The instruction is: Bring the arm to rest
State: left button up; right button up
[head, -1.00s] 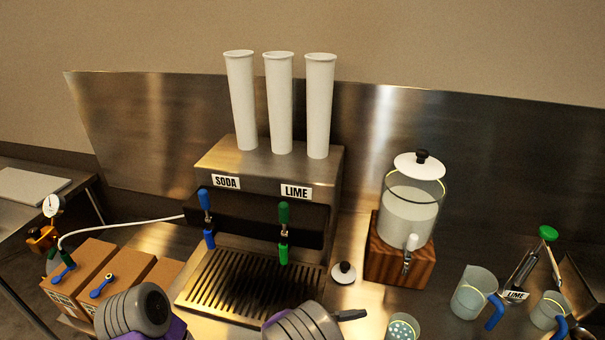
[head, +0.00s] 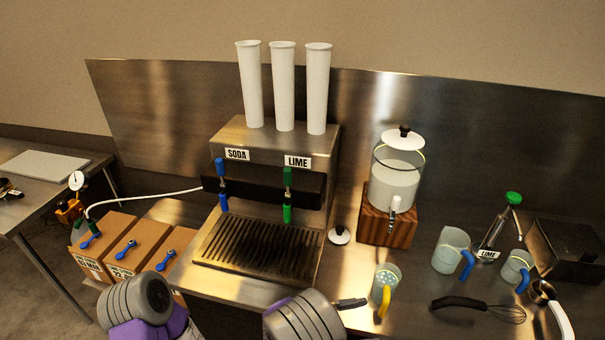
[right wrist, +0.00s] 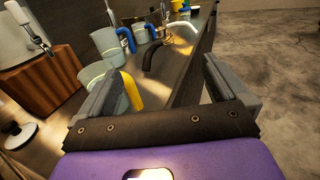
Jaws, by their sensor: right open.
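My right arm (head: 300,318) comes in at the bottom middle of the head view, with a dark finger of my right gripper (head: 350,303) at its tip, close left of a cup with a yellow handle (head: 386,283). In the right wrist view the right gripper (right wrist: 165,85) is open, its two fingers wide apart with nothing between the tips. The yellow-handled cup (right wrist: 118,92) shows beside and partly behind the left finger there; I cannot tell if they touch. My left arm (head: 140,305) shows at the bottom left of the head view; its gripper is not visible.
A dispenser (head: 265,148) with two taps and a drip grate (head: 258,245) stands at the centre. Floor is open right of the counter edge (right wrist: 200,60).

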jog(key=s+d+f+m+g+y+b, duration=0.1)
jog(key=s+f+m+g+y+b, duration=0.15)
jog(key=s+f+y, duration=0.4)
jog(key=s+f+m+g+y+b, duration=0.1)
jog(key=s+f+m+g, duration=0.2)
jog(key=f, duration=0.6)
jog(key=s+d+f+m+g+y+b, duration=0.1)
jog(key=s+f+g+y, duration=0.25)
jog(key=s+f, duration=0.35)
jog(key=s+a+f+m+t+y+b, duration=0.1)
jog(key=s+a+f+m+y+b, duration=0.15)
jog(key=a+f+m+y, duration=0.45)
pick_arm(q)
notch_tip(320, 180, down, 10)
jog(key=b, duration=0.3)
pick_arm(e)
jog(key=shift+w+d+f+m+t+y, duration=0.1)
jog(key=shift+w+f+m+t+y, duration=0.65)
jog(key=shift+m, duration=0.75)
jog(key=shift+w+f+m+t+y, duration=0.35)
jog(key=shift+w+m+t+y, duration=0.25)
jog(key=shift+w+m+t, duration=0.65)
jog(key=shift+w+d+f+m+t+y, duration=0.1)
jog(key=shift+w+f+m+t+y, duration=0.6)
jog(key=shift+m, duration=1)
jog(key=shift+s+r, duration=0.15)
jog(key=shift+s, duration=0.05)
